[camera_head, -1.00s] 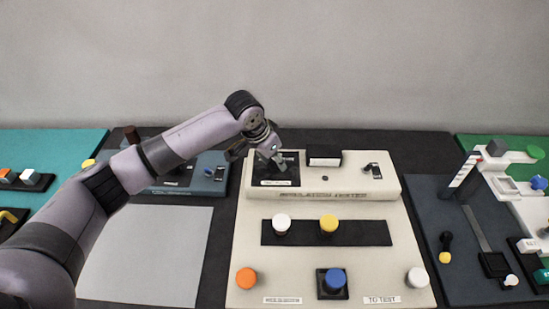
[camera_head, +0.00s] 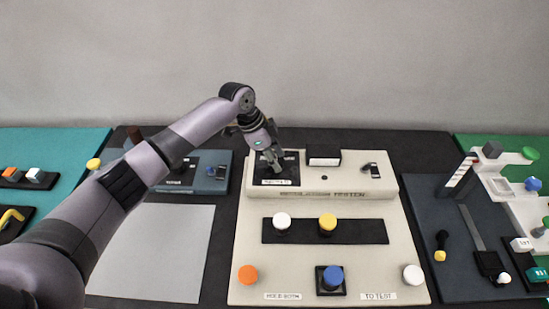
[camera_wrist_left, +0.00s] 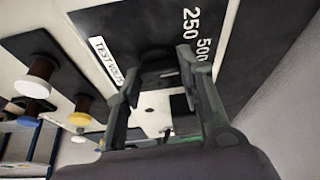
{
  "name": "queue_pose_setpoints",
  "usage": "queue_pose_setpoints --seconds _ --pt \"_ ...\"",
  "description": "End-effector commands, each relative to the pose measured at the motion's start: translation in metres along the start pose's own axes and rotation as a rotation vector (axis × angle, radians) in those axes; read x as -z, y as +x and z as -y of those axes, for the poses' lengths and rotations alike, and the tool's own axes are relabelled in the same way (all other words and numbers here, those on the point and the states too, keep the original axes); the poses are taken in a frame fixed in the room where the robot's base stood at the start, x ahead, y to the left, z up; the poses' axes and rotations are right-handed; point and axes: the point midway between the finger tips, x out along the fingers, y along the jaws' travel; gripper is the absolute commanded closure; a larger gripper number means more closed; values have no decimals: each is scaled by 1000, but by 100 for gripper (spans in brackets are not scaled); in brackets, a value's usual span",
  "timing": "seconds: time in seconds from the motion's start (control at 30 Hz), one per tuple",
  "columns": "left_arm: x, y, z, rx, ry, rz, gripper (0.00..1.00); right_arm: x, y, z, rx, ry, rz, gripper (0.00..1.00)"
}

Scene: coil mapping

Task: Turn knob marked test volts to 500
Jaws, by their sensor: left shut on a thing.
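The beige insulation tester (camera_head: 385,188) stands in the middle of the table. Its black test volts dial plate (camera_head: 291,174) is at the upper left of the raised part, under my left gripper (camera_head: 275,162). In the left wrist view the TEST VOLTS label (camera_wrist_left: 107,62) and the numbers 250 and 500 (camera_wrist_left: 203,48) show on the black plate. My left gripper (camera_wrist_left: 160,70) points down with its two fingers on either side of the dark test volts knob (camera_wrist_left: 158,80), shut on it. The knob is mostly hidden, and its pointer direction cannot be read. My right gripper is out of view.
White (camera_head: 282,221) and yellow (camera_head: 327,223) terminals stand on the tester's black strip. Orange (camera_head: 247,275), blue (camera_head: 333,276) and white (camera_head: 413,275) knobs are at its front. A small dark switch (camera_head: 371,169) is at the right. A blue-grey device (camera_head: 209,172) stands to the left.

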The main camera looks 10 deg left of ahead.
Motion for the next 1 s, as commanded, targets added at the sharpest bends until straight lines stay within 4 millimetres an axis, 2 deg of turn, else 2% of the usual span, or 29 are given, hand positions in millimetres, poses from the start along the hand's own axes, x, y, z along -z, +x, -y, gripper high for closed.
queue_pose_setpoints --seconds 0.3,0.73,0.77,1.0 --pt "1 0 1 -31 80 -1 93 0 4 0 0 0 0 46" --pt "1 0 1 -33 87 -1 93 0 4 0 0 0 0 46" --pt "1 0 1 -33 87 -1 63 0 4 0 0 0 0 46" --pt "0 0 1 -34 86 0 47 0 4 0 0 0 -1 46"
